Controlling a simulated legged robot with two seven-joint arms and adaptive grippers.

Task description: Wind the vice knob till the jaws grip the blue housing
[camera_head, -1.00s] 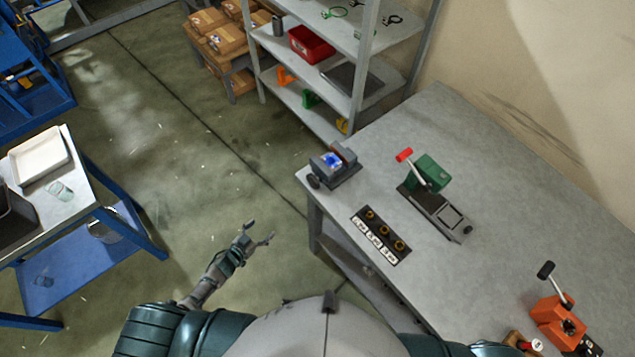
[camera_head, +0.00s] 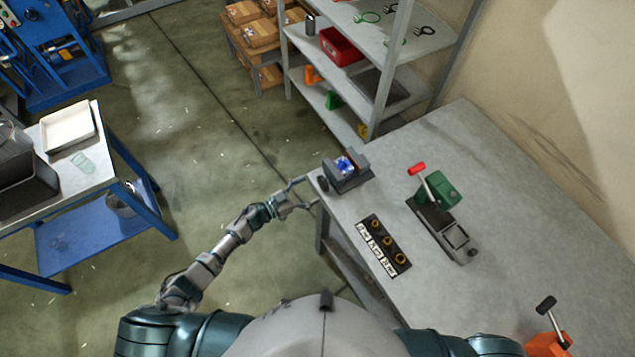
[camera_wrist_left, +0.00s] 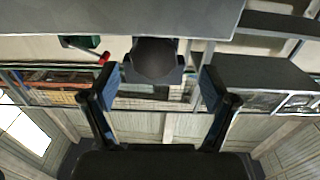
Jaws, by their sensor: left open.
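The grey vice (camera_head: 348,180) stands at the near left corner of the grey bench. The blue housing (camera_head: 345,164) sits between its jaws; I cannot tell whether the jaws touch it. The dark vice knob (camera_head: 323,184) faces left, at the bench edge. My left gripper (camera_head: 310,189) is open, its fingertips close to the knob. In the left wrist view, the round knob (camera_wrist_left: 154,60) shows ahead between the spread fingers of my left gripper (camera_wrist_left: 159,80), with no visible contact. The housing cannot be made out there. My right gripper is not in view.
On the bench (camera_head: 520,190) are a black strip with brass rings (camera_head: 382,243), a green press with a red handle (camera_head: 438,192) and an orange device (camera_head: 548,343). A shelf rack (camera_head: 400,72) stands behind. A blue cart (camera_head: 100,230) is at the left.

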